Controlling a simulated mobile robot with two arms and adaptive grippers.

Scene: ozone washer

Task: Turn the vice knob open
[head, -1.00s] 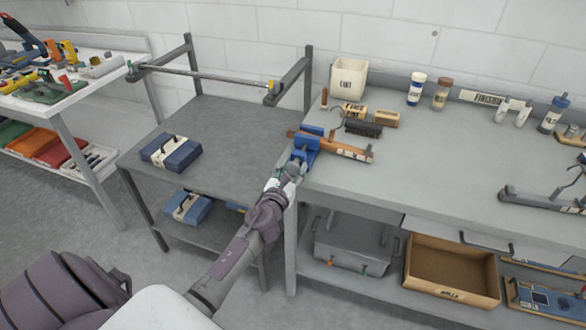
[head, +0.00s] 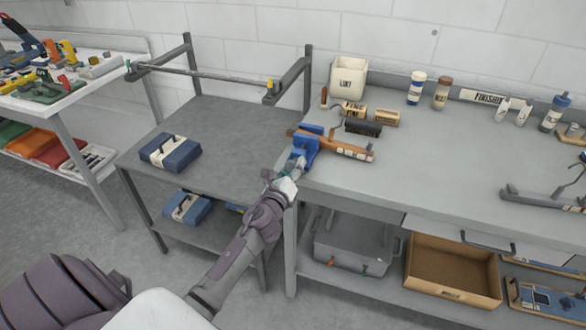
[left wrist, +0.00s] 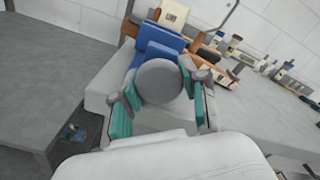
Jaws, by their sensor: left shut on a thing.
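The blue vice (head: 305,150) sits at the left front corner of the grey workbench, with a long brown wooden piece (head: 345,147) in it. In the left wrist view the vice (left wrist: 158,50) is behind its round grey knob (left wrist: 160,81). My left gripper (head: 287,174) is at the front of the vice. In the left wrist view its teal-padded fingers (left wrist: 157,96) are on both sides of the knob, shut on it. The knob is mostly hidden by the gripper in the head view. My right gripper is not in view.
A white bin (head: 348,78), a dark brush (head: 363,128) and wooden blocks (head: 386,118) stand behind the vice. A lower grey table (head: 225,130) with a blue case (head: 170,153) is to the left.

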